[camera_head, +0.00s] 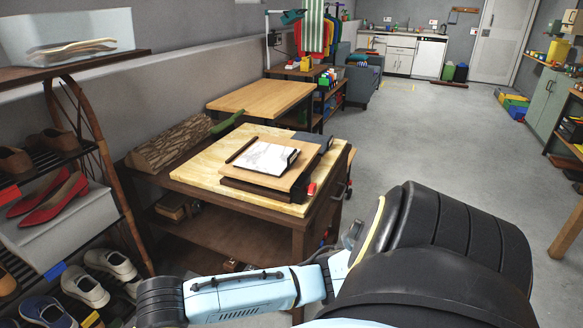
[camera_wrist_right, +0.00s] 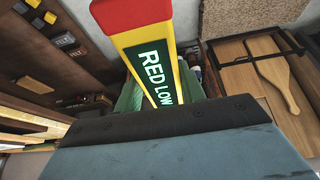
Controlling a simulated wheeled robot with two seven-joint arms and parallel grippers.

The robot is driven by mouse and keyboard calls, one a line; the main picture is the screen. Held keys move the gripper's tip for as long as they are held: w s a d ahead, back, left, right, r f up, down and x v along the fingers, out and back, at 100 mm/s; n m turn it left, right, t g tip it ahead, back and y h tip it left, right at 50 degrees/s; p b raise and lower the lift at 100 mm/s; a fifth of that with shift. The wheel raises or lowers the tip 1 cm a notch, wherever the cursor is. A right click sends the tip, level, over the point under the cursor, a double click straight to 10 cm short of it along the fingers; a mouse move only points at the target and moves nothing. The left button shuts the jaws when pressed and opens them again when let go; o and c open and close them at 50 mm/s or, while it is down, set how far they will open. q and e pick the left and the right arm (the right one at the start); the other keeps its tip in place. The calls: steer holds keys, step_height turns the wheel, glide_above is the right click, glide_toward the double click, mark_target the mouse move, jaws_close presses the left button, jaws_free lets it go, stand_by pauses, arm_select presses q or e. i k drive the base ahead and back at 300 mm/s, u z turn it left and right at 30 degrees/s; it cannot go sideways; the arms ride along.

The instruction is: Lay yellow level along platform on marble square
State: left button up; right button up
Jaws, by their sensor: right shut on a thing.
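The yellow level (camera_wrist_right: 155,60) has a red end cap and a dark green label reading "RED LOW". In the right wrist view it sticks out from behind the dark edge of my right gripper (camera_wrist_right: 165,118), which is shut on it. The head view does not show the level or either gripper. In the head view, a white marble square (camera_head: 262,158) lies on a wooden board (camera_head: 297,172), apparently the platform. The board rests on a light-topped workbench (camera_head: 215,172), with a dark strip along its front. Nothing of the level is on the marble.
A log (camera_head: 172,141) lies at the bench's back left, and a small red item (camera_head: 311,189) sits by its right edge. A shoe rack (camera_head: 50,165) stands at left. My arm covers the lower right. Open floor (camera_head: 430,130) lies right of the bench.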

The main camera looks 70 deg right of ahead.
mark_target(264, 155)
steer(key=z, duration=1.35)
steer(key=i, duration=0.1)
